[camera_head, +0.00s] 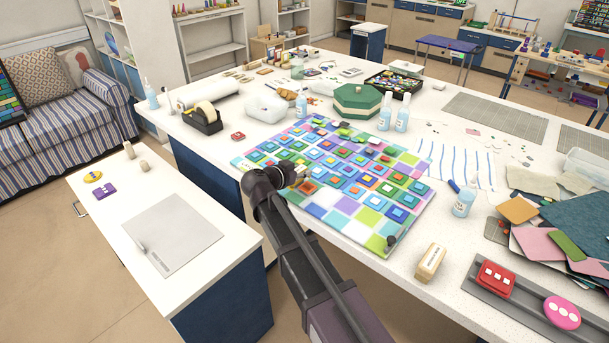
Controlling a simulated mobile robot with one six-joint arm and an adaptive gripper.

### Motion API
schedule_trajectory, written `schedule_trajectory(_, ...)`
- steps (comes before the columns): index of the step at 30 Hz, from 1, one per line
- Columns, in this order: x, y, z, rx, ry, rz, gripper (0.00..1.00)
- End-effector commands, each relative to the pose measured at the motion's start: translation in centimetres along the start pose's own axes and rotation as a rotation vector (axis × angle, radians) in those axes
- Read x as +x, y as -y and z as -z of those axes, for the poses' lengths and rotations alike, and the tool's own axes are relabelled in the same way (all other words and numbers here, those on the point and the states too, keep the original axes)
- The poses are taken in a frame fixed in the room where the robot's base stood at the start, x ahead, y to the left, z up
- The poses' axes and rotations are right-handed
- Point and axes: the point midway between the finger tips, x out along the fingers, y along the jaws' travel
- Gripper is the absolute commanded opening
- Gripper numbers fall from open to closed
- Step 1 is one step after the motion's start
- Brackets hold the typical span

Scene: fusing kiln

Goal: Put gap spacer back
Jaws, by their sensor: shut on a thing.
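My gripper (300,173) reaches over the left part of a colourful square glass mosaic panel (342,202) on the white worktop. It is shut on a small pale piece (304,171), mostly hidden by the gripper. I cannot tell for certain whether that piece is the gap spacer, or whether it touches the panel. A cream block with dark lettering (431,262) stands on the worktop right of the panel, apart from my gripper.
A lower white side table (120,195) is at left.

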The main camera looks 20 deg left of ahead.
Motion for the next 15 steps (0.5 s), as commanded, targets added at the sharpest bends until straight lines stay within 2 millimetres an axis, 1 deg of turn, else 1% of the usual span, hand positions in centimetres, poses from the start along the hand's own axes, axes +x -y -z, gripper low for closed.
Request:
schedule_trajectory(8,0.2,0.1,0.1,0.000,0.000,-0.001,0.00)
schedule_trajectory(11,0.8,0.3,0.2,0.001,0.000,-0.002,0.00)
schedule_trajectory(15,2.5,1.1,0.6,0.002,0.000,-0.002,0.00)
